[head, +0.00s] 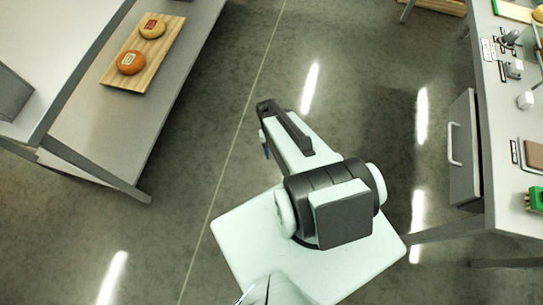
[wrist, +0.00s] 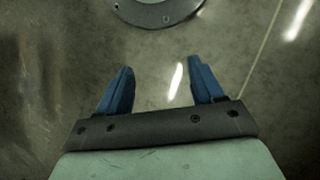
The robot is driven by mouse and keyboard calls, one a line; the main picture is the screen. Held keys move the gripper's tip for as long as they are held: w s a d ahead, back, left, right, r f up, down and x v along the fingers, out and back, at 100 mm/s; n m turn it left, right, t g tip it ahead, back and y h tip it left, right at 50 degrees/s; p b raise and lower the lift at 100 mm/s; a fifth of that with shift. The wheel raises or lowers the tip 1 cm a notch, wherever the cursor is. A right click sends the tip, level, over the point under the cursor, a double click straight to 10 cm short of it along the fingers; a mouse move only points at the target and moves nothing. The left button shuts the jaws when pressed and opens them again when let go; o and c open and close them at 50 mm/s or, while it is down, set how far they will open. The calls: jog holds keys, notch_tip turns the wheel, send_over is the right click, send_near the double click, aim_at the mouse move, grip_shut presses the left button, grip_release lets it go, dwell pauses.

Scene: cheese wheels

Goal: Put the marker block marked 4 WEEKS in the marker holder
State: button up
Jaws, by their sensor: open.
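My gripper shows in the wrist view (wrist: 160,68) with its two blue fingers apart and nothing between them. It hangs over bare floor. In the head view only a bit of blue finger shows beside my folded arm, far from both tables. No block marked 4 WEEKS can be made out. Small white blocks (head: 525,100) (head: 515,69) and small black-and-white pieces (head: 487,50) (head: 514,151) lie on the right table (head: 506,190), too small to read. I cannot tell which thing there is the marker holder.
On the left table (head: 95,140) a wooden board (head: 124,77) carries an orange cheese wheel (head: 131,62) and a yellowish one (head: 152,27), both labelled. The right table also holds a green item (head: 536,200) and a brown-topped item (head: 535,153). A grey cabinet (head: 463,150) sits below. Open floor lies between.

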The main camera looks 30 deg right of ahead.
jog(key=s+a+f+n+g, duration=0.1)
jog(key=s+a+f+n, duration=0.2)
jog(key=s+a, duration=0.6)
jog(key=s+n, duration=0.1)
jog(key=s, duration=0.1)
jog(key=shift+s+g+h, duration=0.3)
jog(key=shift+s, duration=0.1)
dwell(0.4)
